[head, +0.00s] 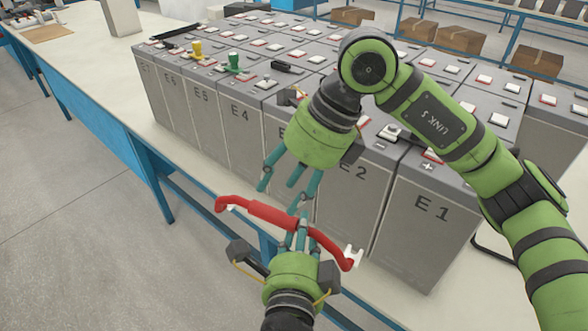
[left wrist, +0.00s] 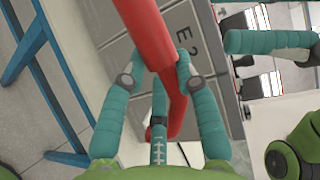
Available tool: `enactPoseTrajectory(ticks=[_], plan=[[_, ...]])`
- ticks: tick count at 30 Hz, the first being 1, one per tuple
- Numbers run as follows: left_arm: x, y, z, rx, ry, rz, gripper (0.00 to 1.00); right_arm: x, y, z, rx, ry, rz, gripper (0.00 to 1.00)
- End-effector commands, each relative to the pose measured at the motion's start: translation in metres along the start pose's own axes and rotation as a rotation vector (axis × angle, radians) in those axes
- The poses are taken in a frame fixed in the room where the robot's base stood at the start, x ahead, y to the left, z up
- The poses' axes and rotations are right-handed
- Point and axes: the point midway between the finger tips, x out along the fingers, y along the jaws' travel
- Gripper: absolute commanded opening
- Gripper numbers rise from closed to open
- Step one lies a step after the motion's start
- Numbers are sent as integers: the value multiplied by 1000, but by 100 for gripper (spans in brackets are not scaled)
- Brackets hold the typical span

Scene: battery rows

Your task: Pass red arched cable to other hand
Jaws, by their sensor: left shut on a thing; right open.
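The red arched cable (head: 268,212) has pale clips at its two ends and is held in the air in front of the battery row. My left gripper (head: 297,228), the lower one in the head view, is shut on it near its middle. In the left wrist view the cable (left wrist: 148,35) runs between the fingers of my left gripper (left wrist: 160,80). My right gripper (head: 288,190) is open just above the cable, with its fingers spread and pointing down toward it. It appears empty and apart from the cable. Its fingers also show at the right of the left wrist view.
Grey batteries marked E1 (head: 425,225) to E6 stand in rows on the table (head: 85,75) behind the cable. A yellow piece (head: 197,50) and a green piece (head: 233,62) stand on top. Cardboard boxes (head: 457,40) lie at the back. Open floor is at left.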

Motion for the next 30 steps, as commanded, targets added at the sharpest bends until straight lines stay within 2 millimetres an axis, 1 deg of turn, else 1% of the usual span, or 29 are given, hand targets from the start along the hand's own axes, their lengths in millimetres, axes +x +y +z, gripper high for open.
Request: enactPoseTrajectory(ticks=[1, 6, 9, 12, 15, 18, 26, 27, 29, 30], plan=[[0, -2, 0, 0, 0, -5, 0, 12, 1, -1, 1, 4, 5, 52], [0, -2, 0, 0, 0, -5, 0, 45, 1, 0, 1, 2, 6, 52], [0, -2, 0, 0, 0, -5, 0, 61, 1, 0, 1, 2, 5, 52], [0, -2, 0, 0, 0, -5, 0, 73, 1, 1, 0, -1, 5, 52], [0, -2, 0, 0, 0, -5, 0, 81, 1, 0, 1, 0, 5, 52], [0, -2, 0, 0, 0, -5, 0, 85, 1, 0, 0, -1, 3, 52], [0, -2, 0, 0, 0, -5, 0, 86, 1, 1, 1, -2, 3, 52], [0, -2, 0, 0, 0, -5, 0, 86, 1, 1, 1, -2, 3, 44], [0, -2, 0, 0, 0, -5, 0, 86, 1, 0, 1, -2, 4, 20], [0, -2, 0, 0, 0, -5, 0, 86, 1, 0, 0, -1, 5, 4]])
